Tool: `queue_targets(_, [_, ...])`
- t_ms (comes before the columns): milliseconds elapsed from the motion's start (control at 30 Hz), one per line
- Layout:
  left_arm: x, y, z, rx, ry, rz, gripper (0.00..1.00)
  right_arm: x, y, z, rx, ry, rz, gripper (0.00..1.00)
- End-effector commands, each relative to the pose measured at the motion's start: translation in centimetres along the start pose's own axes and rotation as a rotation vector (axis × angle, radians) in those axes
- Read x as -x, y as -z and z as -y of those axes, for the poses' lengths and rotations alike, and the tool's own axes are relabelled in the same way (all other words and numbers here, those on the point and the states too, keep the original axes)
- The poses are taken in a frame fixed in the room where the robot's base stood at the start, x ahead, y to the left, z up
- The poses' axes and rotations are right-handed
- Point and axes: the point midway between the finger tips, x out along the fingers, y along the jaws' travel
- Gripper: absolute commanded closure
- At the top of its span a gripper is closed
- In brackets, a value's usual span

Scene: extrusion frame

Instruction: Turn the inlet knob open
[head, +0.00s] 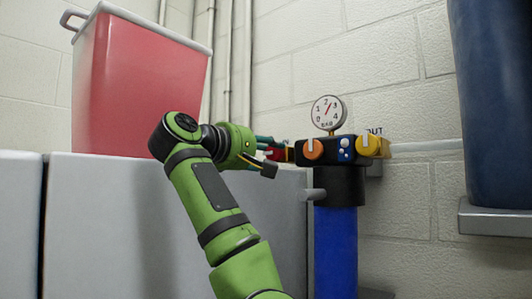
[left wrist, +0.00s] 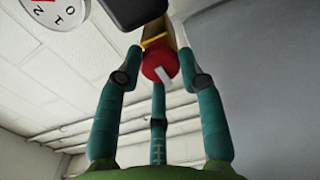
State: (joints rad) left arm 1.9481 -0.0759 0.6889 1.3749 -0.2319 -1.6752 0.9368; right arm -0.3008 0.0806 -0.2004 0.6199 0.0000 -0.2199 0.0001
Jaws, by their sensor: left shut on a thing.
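The inlet knob is red (head: 276,153), on the left end of the black filter head (head: 335,185) above a blue filter housing (head: 336,250). My left gripper (head: 268,156) reaches it from the left, with teal fingers closed around it; fingers and hand partly hide it. In the left wrist view, the red knob (left wrist: 158,60) has a white pointer mark slanting down to the right. The left gripper's fingers (left wrist: 160,78) stand on its two sides and below. A yellow outlet knob (head: 369,145) sits at the right end, by "OUT". My right gripper is not in view.
A pressure gauge (head: 328,113) stands on top of the filter head. An orange knob (head: 313,149) is on its front. A red bin (head: 135,85) sits on the grey cabinet (head: 110,220) at left. A dark blue tank (head: 495,100) stands on a shelf (head: 500,218) at right.

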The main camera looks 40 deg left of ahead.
Motion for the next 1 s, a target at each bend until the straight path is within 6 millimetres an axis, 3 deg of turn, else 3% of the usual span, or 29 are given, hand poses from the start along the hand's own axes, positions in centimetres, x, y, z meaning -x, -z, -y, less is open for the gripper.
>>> queue_targets(267, [0.1,0.0,-0.4,0.001,-0.012,-0.001,0.94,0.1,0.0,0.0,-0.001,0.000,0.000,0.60])
queue_targets(300, [0.1,0.0,-0.4,0.001,-0.012,-0.001,0.54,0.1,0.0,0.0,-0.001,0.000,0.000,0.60])
queue_targets(333, [0.1,0.0,-0.4,0.001,-0.012,-0.001,0.42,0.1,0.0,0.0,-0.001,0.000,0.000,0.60])
queue_targets(367, [0.1,0.0,-0.4,0.001,-0.011,-0.001,0.38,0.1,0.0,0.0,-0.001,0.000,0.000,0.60])
queue_targets(767, [0.5,0.0,-0.2,0.001,-0.006,-0.002,0.38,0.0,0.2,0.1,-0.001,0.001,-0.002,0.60])
queue_targets(1000, [4.7,0.1,-0.3,0.001,-0.011,-0.005,0.38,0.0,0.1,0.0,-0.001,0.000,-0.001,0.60])
